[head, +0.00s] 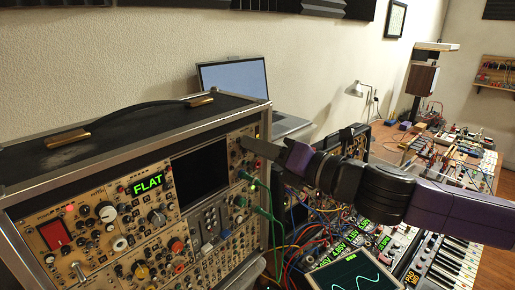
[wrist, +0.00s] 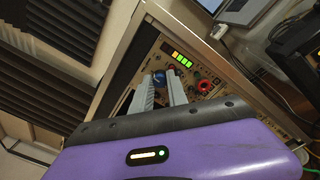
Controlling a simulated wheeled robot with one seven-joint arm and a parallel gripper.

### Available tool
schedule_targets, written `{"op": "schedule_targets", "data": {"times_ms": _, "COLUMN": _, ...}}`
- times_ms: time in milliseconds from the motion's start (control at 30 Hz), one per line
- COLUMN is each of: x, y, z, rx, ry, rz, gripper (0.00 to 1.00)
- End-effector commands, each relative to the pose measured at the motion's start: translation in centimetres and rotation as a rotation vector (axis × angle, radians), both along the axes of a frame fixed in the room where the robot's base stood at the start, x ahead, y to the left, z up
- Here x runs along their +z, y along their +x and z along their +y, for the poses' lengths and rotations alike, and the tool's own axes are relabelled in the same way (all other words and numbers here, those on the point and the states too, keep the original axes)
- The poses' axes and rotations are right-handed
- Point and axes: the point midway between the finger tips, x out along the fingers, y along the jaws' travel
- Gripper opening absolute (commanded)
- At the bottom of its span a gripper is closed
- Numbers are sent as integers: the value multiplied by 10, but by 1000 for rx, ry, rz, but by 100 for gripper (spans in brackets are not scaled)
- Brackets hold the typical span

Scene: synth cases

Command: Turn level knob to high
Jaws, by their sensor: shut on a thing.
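A rack case (head: 150,118) holds a tan panel of modules. In the wrist view a dark blue round knob (wrist: 159,77) sits on the panel between the tips of my gripper (wrist: 160,88). I take it as the level knob; its label and pointer cannot be read. My gripper is shut on it. A row of lit bars (wrist: 180,59), mostly green, glows just beside the knob. In the head view my gripper (head: 250,146) reaches from the right to the panel's upper right corner, and its fingers hide the knob there.
A green display (head: 148,186) reads FLAT on the left of the panel. Green cables (head: 262,200) hang just below my gripper. A red ring jack (wrist: 204,86) lies right of the fingers. An open laptop (head: 235,78) stands behind the case. A scope screen (head: 355,275) is in front.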

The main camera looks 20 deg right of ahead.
Motion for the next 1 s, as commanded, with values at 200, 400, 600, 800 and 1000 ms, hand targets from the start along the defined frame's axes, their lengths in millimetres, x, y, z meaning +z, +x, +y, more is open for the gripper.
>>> {"op": "schedule_targets", "data": {"times_ms": 200, "x": -2, "y": 0, "z": 0, "rx": -1, "ry": 133, "rz": 64, "gripper": 0}}
{"op": "schedule_targets", "data": {"times_ms": 400, "x": -3, "y": 0, "z": 0, "rx": -1, "ry": 300, "rz": 145, "gripper": 0}}
{"op": "schedule_targets", "data": {"times_ms": 600, "x": -4, "y": 0, "z": 0, "rx": 0, "ry": 473, "rz": 229, "gripper": 0}}
{"op": "schedule_targets", "data": {"times_ms": 800, "x": -4, "y": 0, "z": 0, "rx": 0, "ry": 645, "rz": 313, "gripper": 0}}
{"op": "schedule_targets", "data": {"times_ms": 1000, "x": -5, "y": 0, "z": 0, "rx": 0, "ry": 815, "rz": 397, "gripper": 0}}
